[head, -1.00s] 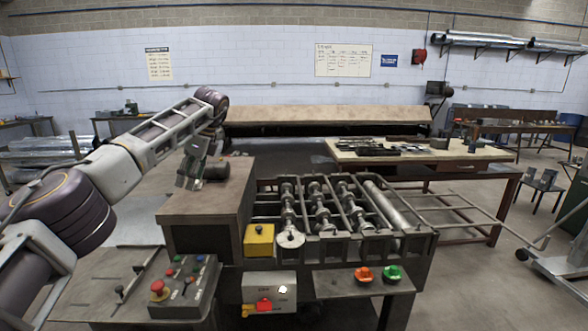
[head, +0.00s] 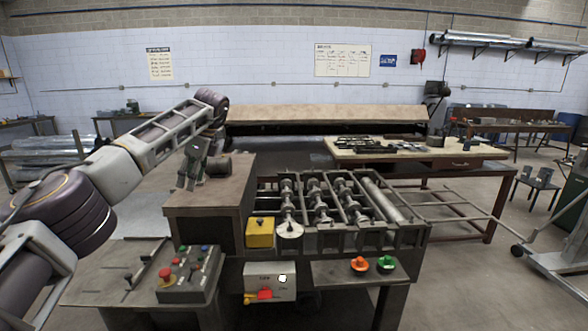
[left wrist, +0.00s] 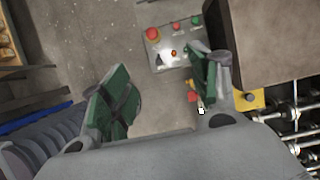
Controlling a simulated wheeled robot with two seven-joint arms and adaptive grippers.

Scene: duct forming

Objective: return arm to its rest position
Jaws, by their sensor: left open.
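My left arm comes in from the left in the head view, raised and stretched forward over the machine's left side. My left gripper (head: 186,182) hangs at its end, beside the left part of the brown block top of the machine. In the left wrist view the gripper (left wrist: 160,95) is open, its two green-padded fingers wide apart with nothing between them but floor and a control box further below. My right gripper is not in view.
The roller machine (head: 335,205) stands in front, with a control box (head: 190,275) at its left and a yellow box (head: 260,232) on its front. Orange and green buttons sit on a front shelf (head: 345,272). A workbench (head: 480,157) with tools stands behind right.

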